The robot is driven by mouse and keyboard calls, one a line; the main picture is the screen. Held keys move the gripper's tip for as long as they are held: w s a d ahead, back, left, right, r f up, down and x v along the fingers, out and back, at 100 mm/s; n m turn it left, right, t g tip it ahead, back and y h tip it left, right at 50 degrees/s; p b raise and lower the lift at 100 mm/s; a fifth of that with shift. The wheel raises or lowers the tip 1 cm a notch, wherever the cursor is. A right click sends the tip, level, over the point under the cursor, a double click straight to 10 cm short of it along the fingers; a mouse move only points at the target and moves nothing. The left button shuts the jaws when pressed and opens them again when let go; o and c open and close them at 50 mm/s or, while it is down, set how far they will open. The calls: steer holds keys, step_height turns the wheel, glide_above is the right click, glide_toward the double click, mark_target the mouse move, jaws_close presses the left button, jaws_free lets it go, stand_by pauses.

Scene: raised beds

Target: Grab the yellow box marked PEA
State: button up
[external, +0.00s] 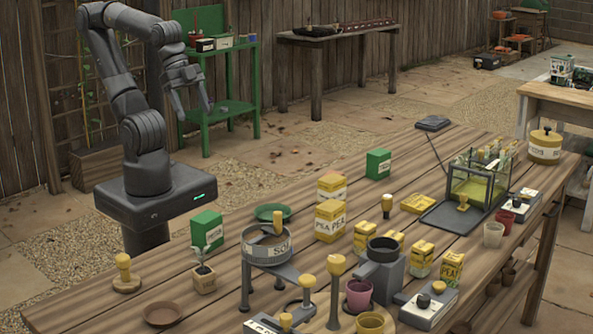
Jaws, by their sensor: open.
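Several yellow boxes stand on the wooden table. A large one reading PEA (330,222) stands near the table's middle, in front of a similar large yellow box (332,184) whose label I cannot read. A small yellow box (453,268) at the right also seems to read PEA. More small yellow boxes stand nearby (363,238), and one lies flat (418,203); their labels are too small to read. My gripper (194,108) is open and empty, raised high at the upper left, well apart from all the boxes.
A sieve on a stand (268,248), a grey device with a dark ring (381,268) and a yellow-topped post (336,270) crowd the front. A glass case (474,185) stands at the right. Green boxes (378,164) (207,229) flank the large yellow boxes. The table's far middle is fairly clear.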

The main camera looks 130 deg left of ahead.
steer(key=o, duration=0.4)
steer(key=shift+o, duration=0.2)
steer(key=g, duration=0.1)
glide_above(330, 204)
steer(key=s, duration=0.3)
step_height(330, 204, down, 16)
steer(key=r, duration=0.1)
steer(key=shift+n, duration=0.3)
steer(key=shift+x, duration=5.55)
